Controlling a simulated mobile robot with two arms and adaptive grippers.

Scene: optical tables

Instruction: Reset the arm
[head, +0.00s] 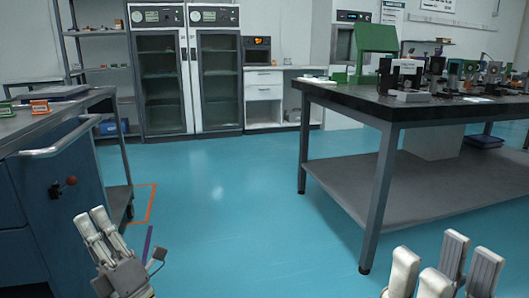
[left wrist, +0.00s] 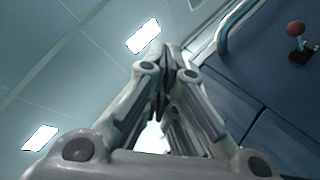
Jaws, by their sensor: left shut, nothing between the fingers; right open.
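My left gripper (head: 101,222) is at the lower left of the head view, pointing up beside the blue cabinet, with its fingers close together and empty. In the left wrist view my left gripper (left wrist: 168,50) has its fingertips meeting, with the ceiling behind. My right gripper (head: 447,255) is at the lower right of the head view, fingers up and spread apart, with nothing between them. It is in front of the large table's lower shelf, over the blue floor. The arms themselves are mostly out of view.
A blue cabinet (head: 62,195) with a rail handle and red knob stands close by my left gripper. A black-topped table (head: 345,103) with instruments is at right. Glass-door cabinets (head: 163,85) stand at the back. The blue floor (head: 235,215) between is clear.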

